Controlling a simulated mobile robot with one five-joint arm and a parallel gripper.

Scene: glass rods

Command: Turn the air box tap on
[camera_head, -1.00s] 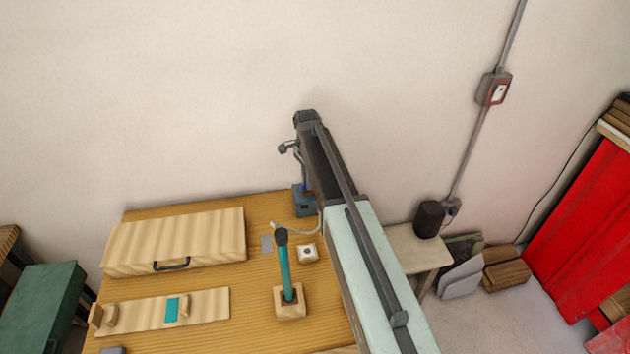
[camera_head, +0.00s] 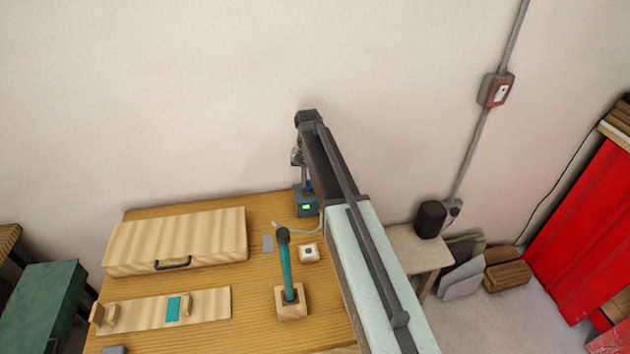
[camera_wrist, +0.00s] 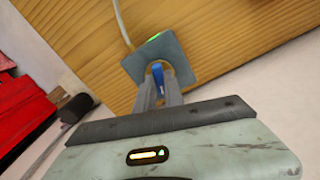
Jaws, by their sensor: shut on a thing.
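The air box (camera_head: 306,209) is a small dark blue-grey box at the back of the wooden table, with a green light lit on its front. It also shows in the wrist view (camera_wrist: 178,50), with green at its upper edge. The blue tap (camera_wrist: 158,80) stands on the box. My gripper (camera_wrist: 160,78) is over the box with its fingers shut on the tap. In the head view my gripper (camera_head: 306,183) points down at the box, partly hidden by my arm.
A teal rod (camera_head: 287,270) stands upright in a wooden block near my arm. A small white block (camera_head: 308,254) sits behind it. A wooden case (camera_head: 178,240) and a wooden rack (camera_head: 160,311) lie to the left. The wall is close behind.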

